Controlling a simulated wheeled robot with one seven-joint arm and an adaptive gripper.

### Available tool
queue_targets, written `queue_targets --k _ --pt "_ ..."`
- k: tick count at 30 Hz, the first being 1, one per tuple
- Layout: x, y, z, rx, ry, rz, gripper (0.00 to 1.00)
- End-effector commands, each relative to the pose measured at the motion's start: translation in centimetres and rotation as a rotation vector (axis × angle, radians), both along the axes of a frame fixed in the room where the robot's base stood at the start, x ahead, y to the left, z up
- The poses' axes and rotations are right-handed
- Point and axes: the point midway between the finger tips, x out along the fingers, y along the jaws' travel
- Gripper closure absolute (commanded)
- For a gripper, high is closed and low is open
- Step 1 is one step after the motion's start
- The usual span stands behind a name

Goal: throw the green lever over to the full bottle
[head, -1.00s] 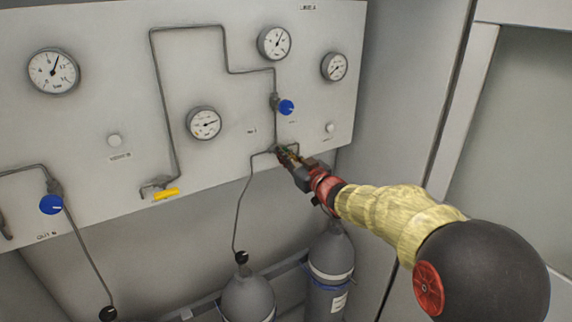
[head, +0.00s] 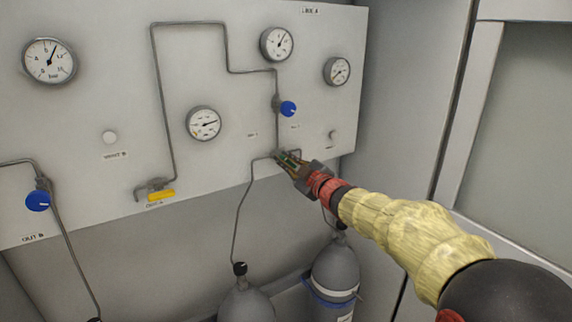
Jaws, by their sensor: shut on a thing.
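The green lever (head: 288,159) shows as a small patch of green between the fingers of my gripper (head: 284,158), at the lower edge of the panel. My gripper is shut on it, and the fingers hide most of the lever and its valve. Two grey gas bottles stand below the panel. The left bottle (head: 246,303) and the right bottle (head: 336,270) each have a thin pipe running up toward the valve. I cannot tell from their looks which bottle is full.
The panel (head: 90,190) carries several round gauges, a blue knob (head: 288,109) above my gripper, a yellow lever (head: 161,195) and another blue knob (head: 38,201) at left.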

Motion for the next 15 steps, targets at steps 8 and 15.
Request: queue_targets --k 8,15 --pt "0.00 -0.01 -0.22 -0.014 -0.005 -0.001 1.00" --pt "0.00 0.00 -0.23 -0.014 -0.005 -0.001 0.89"
